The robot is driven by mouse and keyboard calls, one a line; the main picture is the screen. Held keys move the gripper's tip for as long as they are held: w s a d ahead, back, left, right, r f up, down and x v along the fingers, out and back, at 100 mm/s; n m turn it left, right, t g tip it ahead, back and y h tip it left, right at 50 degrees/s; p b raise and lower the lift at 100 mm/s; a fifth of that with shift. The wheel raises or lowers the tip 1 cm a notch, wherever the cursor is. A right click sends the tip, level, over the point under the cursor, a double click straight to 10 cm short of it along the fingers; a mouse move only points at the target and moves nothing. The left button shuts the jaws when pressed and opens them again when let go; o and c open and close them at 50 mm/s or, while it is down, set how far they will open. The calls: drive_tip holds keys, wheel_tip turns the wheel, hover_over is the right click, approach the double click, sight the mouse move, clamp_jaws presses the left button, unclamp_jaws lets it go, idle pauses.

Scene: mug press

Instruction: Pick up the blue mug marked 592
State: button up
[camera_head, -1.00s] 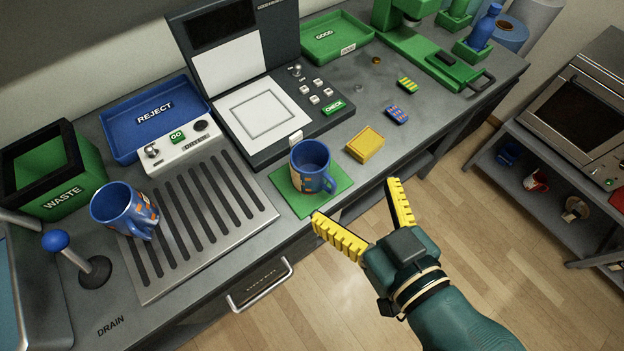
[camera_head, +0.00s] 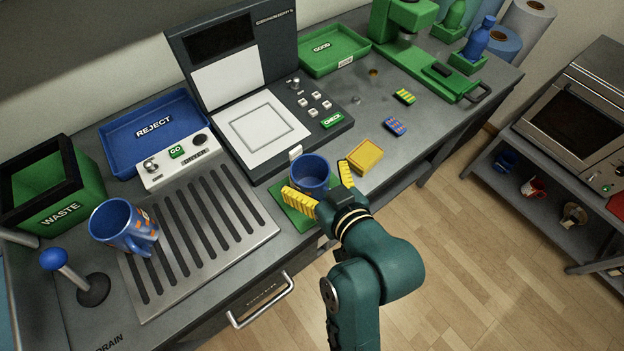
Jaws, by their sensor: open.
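A blue mug (camera_head: 309,170) stands upright on a green mat (camera_head: 293,214) at the front edge of the bench. A second blue mug (camera_head: 120,226) with orange markings stands at the left end of the slotted drain rack. I cannot read the number 592 on either mug. My gripper (camera_head: 322,187) is open, with yellow ridged fingers on the left and right sides of the mug on the mat. The fingers and wrist hide the mug's lower front, and I cannot tell whether they touch it.
A dryer panel (camera_head: 178,161) and blue REJECT tray (camera_head: 117,138) lie behind the drain rack (camera_head: 252,238). A checking device (camera_head: 301,152) stands behind the mat. A yellow block (camera_head: 364,157) sits close right of my gripper. A green press (camera_head: 425,62) stands far right.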

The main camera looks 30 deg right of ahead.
drive_tip(key=shift+x, duration=0.95)
drive_tip(key=c, duration=1.1)
